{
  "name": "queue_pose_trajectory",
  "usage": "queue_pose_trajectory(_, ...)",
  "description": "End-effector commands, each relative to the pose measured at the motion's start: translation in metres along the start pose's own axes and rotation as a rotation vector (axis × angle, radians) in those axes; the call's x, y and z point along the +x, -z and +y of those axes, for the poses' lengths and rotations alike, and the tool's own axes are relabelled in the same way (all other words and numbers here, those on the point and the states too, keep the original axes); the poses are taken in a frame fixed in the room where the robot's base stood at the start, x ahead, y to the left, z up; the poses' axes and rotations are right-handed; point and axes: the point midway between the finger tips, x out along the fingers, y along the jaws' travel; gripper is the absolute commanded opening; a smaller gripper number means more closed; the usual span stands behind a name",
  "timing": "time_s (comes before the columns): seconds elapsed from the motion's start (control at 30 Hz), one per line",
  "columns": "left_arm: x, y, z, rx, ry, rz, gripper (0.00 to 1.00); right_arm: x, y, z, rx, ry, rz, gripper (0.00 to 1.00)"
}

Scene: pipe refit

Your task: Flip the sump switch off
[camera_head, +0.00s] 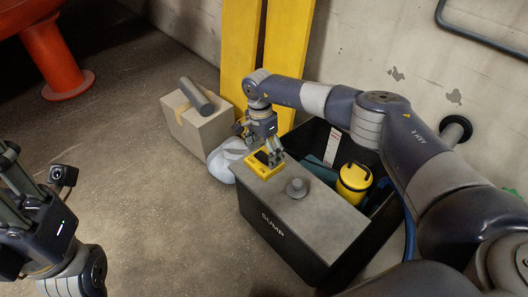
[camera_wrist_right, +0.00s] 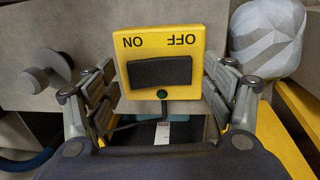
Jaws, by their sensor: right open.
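The sump switch (camera_head: 264,164) is a yellow box on the grey top of the dark sump box (camera_head: 290,243). In the right wrist view the switch (camera_wrist_right: 187,82) shows a black rocker, the words ON and OFF, and a small dark green round spot. My right gripper (camera_head: 272,155) is open over the switch, with a finger on either side of it in the wrist view. Which way the rocker is tipped I cannot tell. My left gripper (camera_head: 50,225) is at the lower left, far from the switch; its fingertips are not clear.
A grey knob (camera_head: 296,188) stands beside the switch on the lid. A yellow pump (camera_head: 353,183) sits in the open part of the box. A cardboard box (camera_head: 190,128) with a grey pipe (camera_head: 196,95) and a pale wrapped lump (camera_head: 226,160) stand left of it.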

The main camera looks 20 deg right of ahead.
Motion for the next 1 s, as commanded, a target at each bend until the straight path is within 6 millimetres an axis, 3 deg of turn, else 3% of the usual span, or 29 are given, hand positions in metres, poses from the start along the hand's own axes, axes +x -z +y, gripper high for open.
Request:
queue_pose_trajectory(0.17, 0.000, 0.000, 0.000, 0.000, 0.001, -0.001, 0.35, -0.017, 0.001, -0.001, 0.000, 0.003, 0.000, 0.77)
queue_pose_trajectory(0.6, 0.000, 0.000, 0.000, 0.000, 0.000, 0.000, 0.35, -0.103, 0.001, -0.001, 0.000, 0.002, 0.001, 0.77)
queue_pose_trajectory(0.8, 0.000, 0.000, 0.000, 0.000, 0.000, 0.000, 0.35, -0.118, 0.000, 0.000, 0.000, 0.000, 0.000, 0.77)
queue_pose_trajectory(1.0, 0.000, 0.000, 0.000, 0.000, 0.000, 0.000, 0.35, -0.120, 0.000, 0.000, 0.000, 0.000, 0.000, 0.77)
